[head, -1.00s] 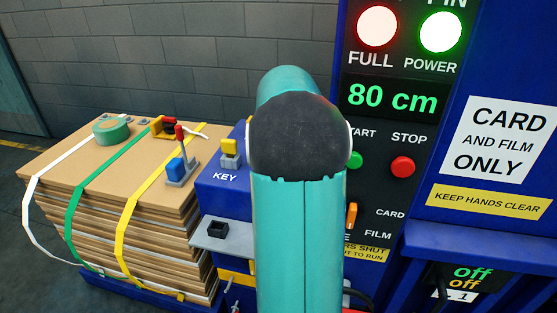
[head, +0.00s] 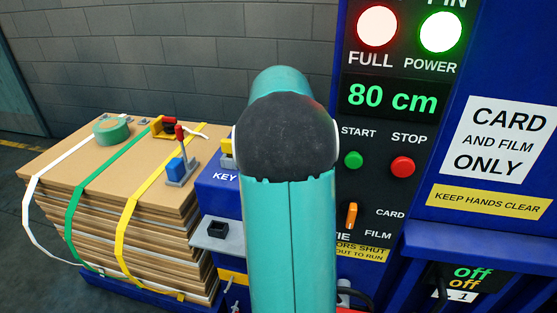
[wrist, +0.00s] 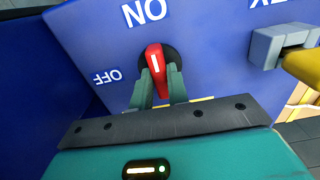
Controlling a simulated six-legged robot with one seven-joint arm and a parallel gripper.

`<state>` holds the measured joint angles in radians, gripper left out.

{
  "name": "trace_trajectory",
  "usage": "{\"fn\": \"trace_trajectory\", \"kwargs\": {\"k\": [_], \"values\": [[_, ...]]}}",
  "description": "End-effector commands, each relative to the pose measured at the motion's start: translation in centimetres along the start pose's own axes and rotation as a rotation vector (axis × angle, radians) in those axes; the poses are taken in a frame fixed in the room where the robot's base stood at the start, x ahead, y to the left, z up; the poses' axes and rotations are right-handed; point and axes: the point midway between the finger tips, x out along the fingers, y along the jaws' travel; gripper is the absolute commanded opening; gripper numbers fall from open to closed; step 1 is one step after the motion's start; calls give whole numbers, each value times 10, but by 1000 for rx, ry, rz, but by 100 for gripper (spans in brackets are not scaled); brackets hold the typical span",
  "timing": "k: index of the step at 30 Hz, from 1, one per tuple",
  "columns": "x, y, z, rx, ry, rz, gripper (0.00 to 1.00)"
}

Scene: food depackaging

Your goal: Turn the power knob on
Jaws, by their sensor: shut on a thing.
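The red power knob (wrist: 155,62) with a white mark is on a blue panel in the wrist view. Its mark points up in the picture, towards the word ON, and OFF is printed at the lower left. The lettering appears upside down. My gripper (wrist: 161,82) has its two green fingers closed about the knob's lower part. In the head view my arm hides the knob and gripper. The POWER lamp (head: 440,32) glows with a green rim.
A grey block (wrist: 282,46) with a yellow piece beside it stands right of the knob in the wrist view. In the head view, the machine's display (head: 392,97) reads 80 cm. A strapped stack of card (head: 75,165) stands left.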

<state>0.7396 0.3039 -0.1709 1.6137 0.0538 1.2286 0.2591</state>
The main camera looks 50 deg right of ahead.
Motion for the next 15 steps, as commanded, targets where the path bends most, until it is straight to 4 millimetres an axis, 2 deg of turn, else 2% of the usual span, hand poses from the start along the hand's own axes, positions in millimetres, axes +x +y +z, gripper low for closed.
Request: {"fn": "trace_trajectory", "kwargs": {"k": [4, 5, 8, 15], "values": [[0, 0, 0, 1, 1, -1, 0], [0, 0, 0, 1, 1, -1, 20], [0, 0, 0, 0, 1, -1, 38], [0, 0, 0, 0, 0, 0, 38]]}}
